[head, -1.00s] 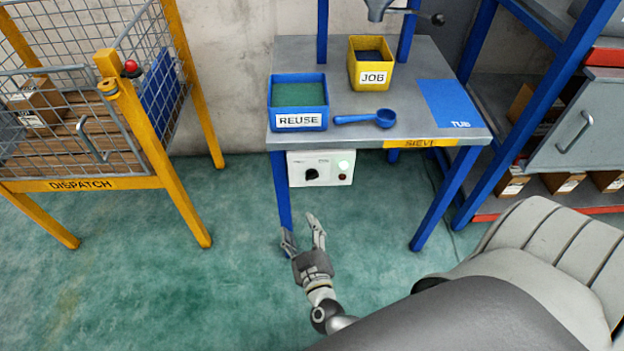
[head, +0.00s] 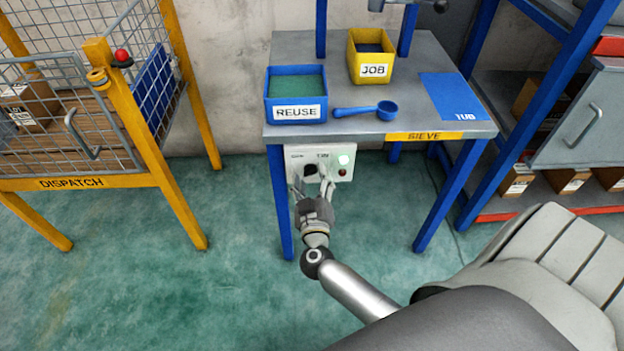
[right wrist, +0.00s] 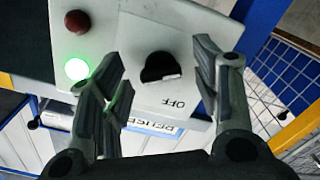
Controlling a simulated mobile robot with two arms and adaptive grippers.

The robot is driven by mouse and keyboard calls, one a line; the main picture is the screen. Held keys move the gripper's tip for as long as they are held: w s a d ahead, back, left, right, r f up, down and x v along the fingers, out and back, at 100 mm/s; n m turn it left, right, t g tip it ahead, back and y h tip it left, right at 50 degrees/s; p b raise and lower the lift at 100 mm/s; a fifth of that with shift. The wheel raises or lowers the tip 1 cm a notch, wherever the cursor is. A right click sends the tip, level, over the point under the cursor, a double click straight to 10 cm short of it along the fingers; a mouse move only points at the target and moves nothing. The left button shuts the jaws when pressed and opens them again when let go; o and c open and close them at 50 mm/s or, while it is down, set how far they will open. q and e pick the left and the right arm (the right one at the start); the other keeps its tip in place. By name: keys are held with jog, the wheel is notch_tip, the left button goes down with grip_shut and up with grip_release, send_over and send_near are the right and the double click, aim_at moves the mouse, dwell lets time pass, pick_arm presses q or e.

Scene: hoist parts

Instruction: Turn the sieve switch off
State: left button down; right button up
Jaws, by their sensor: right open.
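The sieve switch is a black rotary knob (head: 310,169) on a pale control box (head: 330,176) under the front left of the sieve table. In the right wrist view the knob (right wrist: 158,68) sits between my open fingers, with the word OFF beside it. A green lamp (head: 344,160) on the box is lit; a red lamp (head: 342,173) looks dark. My right gripper (head: 312,187) is open just in front of the box, its fingers either side of the knob. I cannot tell whether they touch it. My left gripper is not in view.
The sieve table (head: 440,120) carries a blue REUSE bin (head: 297,112), a yellow JOB bin (head: 373,70) and a blue scoop (head: 385,110). A blue table leg (head: 279,200) stands close left of my gripper. The dispatch cage (head: 110,183) is further left.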

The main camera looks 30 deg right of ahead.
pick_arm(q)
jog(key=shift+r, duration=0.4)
pick_arm(e)
jog(key=shift+w+d, duration=0.25)
jog(key=shift+w, duration=0.1)
jog(key=c, duration=1)
jog(key=shift+c, duration=0.2)
